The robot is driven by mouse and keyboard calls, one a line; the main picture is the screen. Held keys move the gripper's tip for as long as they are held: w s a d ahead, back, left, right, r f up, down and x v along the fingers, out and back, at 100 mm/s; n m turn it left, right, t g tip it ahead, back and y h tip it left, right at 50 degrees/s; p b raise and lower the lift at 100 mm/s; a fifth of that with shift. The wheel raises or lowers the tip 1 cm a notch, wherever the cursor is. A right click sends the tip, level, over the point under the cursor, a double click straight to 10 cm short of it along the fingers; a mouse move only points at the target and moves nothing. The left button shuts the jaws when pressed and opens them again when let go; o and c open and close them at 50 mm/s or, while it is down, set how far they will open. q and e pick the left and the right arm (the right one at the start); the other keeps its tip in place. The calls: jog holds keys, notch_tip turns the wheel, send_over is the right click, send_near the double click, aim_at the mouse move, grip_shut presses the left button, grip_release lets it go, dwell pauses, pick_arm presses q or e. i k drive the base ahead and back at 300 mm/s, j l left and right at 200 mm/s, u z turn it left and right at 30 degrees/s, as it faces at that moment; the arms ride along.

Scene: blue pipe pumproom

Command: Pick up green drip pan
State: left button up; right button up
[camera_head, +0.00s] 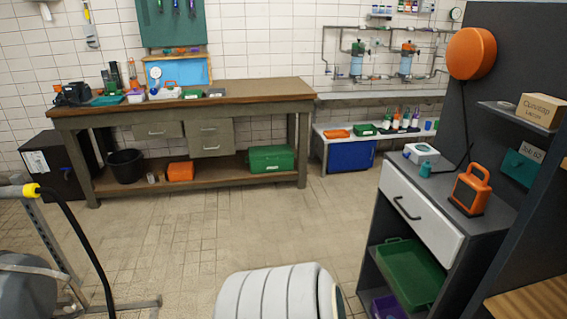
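A green pan (408,274), shallow with raised walls, sits on the open shelf under the drawer of the dark cabinet at the right. The cabinet's side panel hides part of it. Neither of my grippers shows in the head view. Other green things are a green case (271,159) on the workbench's lower shelf and a small teal tray (107,101) on the workbench top.
The dark cabinet has a shut white drawer (421,211), with an orange lantern-like device (469,190) on top. A purple bin (388,307) is below the pan. A wooden workbench (250,91) stands at the back. A metal frame and black hose stand left.

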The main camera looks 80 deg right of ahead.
aim_at(416, 279)
jog(key=z, duration=3.85)
